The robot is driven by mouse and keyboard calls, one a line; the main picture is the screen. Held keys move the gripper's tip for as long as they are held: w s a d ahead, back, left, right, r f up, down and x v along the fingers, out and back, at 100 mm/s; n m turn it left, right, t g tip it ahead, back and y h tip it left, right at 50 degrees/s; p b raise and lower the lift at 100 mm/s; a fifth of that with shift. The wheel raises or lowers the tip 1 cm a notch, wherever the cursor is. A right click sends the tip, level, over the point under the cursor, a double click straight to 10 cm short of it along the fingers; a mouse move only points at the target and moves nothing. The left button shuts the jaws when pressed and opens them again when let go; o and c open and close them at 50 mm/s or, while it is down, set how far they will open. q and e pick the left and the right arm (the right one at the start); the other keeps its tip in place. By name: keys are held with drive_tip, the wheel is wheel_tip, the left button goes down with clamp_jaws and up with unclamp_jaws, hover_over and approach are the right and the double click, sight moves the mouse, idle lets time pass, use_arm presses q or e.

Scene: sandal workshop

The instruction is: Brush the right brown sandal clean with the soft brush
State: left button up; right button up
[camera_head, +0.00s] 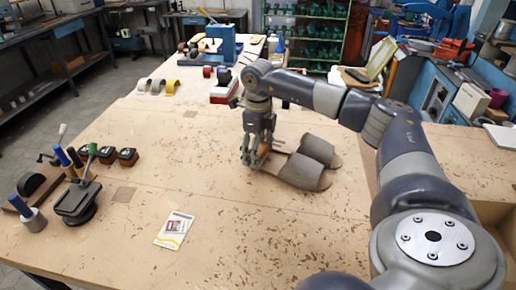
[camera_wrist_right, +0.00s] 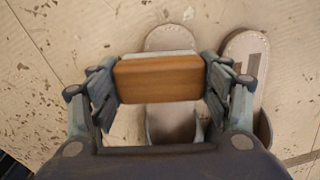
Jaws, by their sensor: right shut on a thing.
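My right gripper (camera_head: 256,158) is shut on the soft brush, a brown wooden block (camera_wrist_right: 158,79) across the middle of the right wrist view, gripped at its two ends. Its bristles are hidden. Two brown sandals lie side by side on the table. The nearer sandal (camera_head: 302,172) and the farther sandal (camera_head: 320,150) have broad straps toward the right in the head view. In the wrist view the brush covers the middle of one sandal (camera_wrist_right: 170,37); the other sandal (camera_wrist_right: 244,48) is to its right. I cannot tell whether the brush touches. My left gripper is out of view.
The wooden table (camera_head: 230,240) has wide clear areas around a card (camera_head: 174,229). A small dark stand (camera_head: 77,202) and several tools are at the left. A red and white box (camera_head: 224,91) and a blue machine (camera_head: 221,45) stand behind my right gripper.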

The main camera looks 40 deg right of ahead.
drive_tip(key=shift+f, duration=0.2)
drive_tip(key=shift+r, duration=0.1)
drive_tip(key=shift+w+d, duration=0.1)
drive_tip(key=shift+d, duration=0.05)
drive_tip(key=shift+w+d, duration=0.2)
drive_tip(key=shift+d, duration=0.35)
drive_tip(key=shift+w+d, duration=0.2)
drive_tip(key=shift+d, duration=0.3)
drive_tip(key=shift+s+a, duration=0.1)
drive_tip(key=shift+a, duration=0.05)
drive_tip(key=shift+s+a+p, duration=0.2)
drive_tip(key=shift+a+p, duration=0.05)
drive_tip(key=shift+a, duration=0.3)
drive_tip(key=shift+s+a+p, duration=0.2)
drive_tip(key=shift+a+p, duration=0.05)
drive_tip(key=shift+a, duration=0.25)
